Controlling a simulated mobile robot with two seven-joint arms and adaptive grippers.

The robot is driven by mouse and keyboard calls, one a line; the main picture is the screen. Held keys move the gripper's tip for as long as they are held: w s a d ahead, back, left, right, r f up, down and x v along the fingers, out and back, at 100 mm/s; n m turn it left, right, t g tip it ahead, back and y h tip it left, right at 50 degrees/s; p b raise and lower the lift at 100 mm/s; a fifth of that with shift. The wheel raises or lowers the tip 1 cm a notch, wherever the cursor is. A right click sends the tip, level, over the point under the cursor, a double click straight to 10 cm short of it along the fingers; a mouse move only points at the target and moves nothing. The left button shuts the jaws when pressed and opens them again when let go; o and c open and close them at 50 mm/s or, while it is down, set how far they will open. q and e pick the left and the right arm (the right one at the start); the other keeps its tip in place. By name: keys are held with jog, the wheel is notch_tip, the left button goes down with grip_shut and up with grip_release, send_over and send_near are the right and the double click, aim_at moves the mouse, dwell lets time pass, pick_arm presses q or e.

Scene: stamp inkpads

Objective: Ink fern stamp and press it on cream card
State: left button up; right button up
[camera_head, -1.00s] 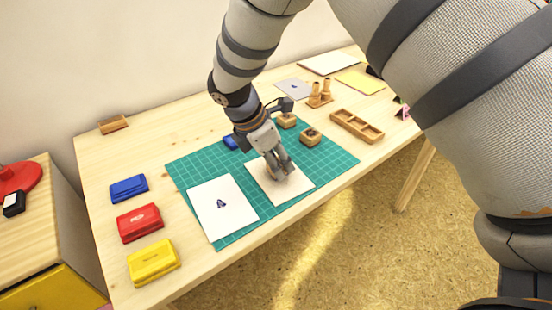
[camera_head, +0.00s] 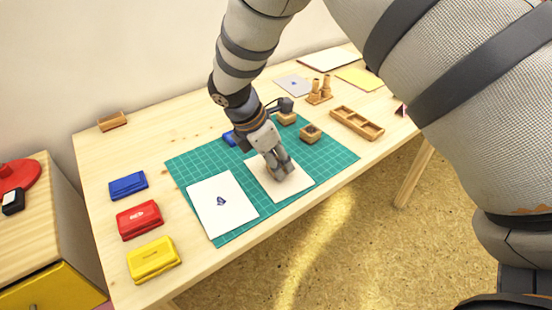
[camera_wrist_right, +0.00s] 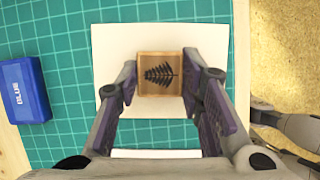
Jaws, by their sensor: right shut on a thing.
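My right gripper (camera_head: 277,172) points down over the cream card (camera_head: 296,189) on the green cutting mat. In the right wrist view the gripper (camera_wrist_right: 160,80) is shut on the fern stamp (camera_wrist_right: 160,73), a square wooden block with a dark fern picture on its top. The stamp is held between the two fingers, over the middle of the cream card (camera_wrist_right: 112,45). Its underside is hidden, so I cannot tell whether it touches the card.
A white card (camera_head: 215,215) with a small blue print lies on the mat. Two wooden stamps (camera_head: 310,133) stand on the mat's far right part. Blue, red (camera_head: 139,219) and yellow pads line the left. A wooden tray (camera_head: 357,125) is at the right.

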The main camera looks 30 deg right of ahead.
dwell(0.3)
jog(key=shift+r, duration=0.6)
pick_arm(q)
jog(key=shift+w+r, duration=0.25)
jog(key=shift+w, duration=0.05)
pick_arm(e)
jog(key=shift+r+p, duration=0.85)
jog(key=shift+r, duration=1.9)
pick_arm(q)
jog(key=shift+w+r+t, duration=0.5)
jog(key=shift+w+r, duration=0.3)
jog(key=shift+w, duration=0.05)
